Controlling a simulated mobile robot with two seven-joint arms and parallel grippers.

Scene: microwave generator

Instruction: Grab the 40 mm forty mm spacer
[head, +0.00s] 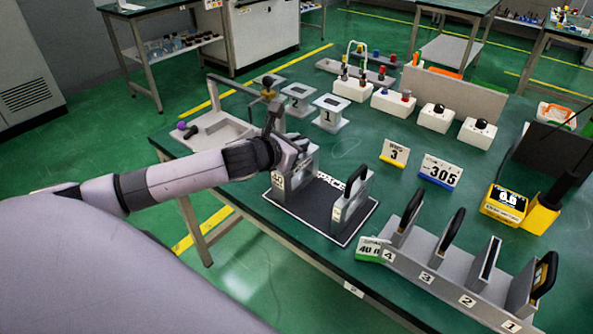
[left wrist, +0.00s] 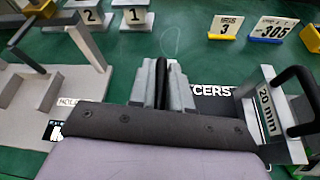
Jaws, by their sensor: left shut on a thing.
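The 40 mm spacer (head: 300,177) is a grey block at the left end of the black spacer mat (head: 318,205); its front label is small and hard to read. My left gripper (head: 291,150) is shut on the black handle at its top. In the left wrist view the gripper (left wrist: 161,85) has the dark handle between its fingers, and my wrist hides the block's lower part. I cannot tell whether the block still touches the mat. A second spacer, labelled 20 mm (left wrist: 268,112), stands upright to the right with a black loop handle (head: 357,180). My right gripper is not in view.
A grey rack (head: 450,283) with numbered slots and several handled plates stands at the front right. A green-edged card (head: 371,249) reads 40.0. Number cards 3 (head: 395,153) and 305 (head: 440,172) stand behind the mat. Stands 1 (head: 329,113) and 2 (head: 297,97) are farther back.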

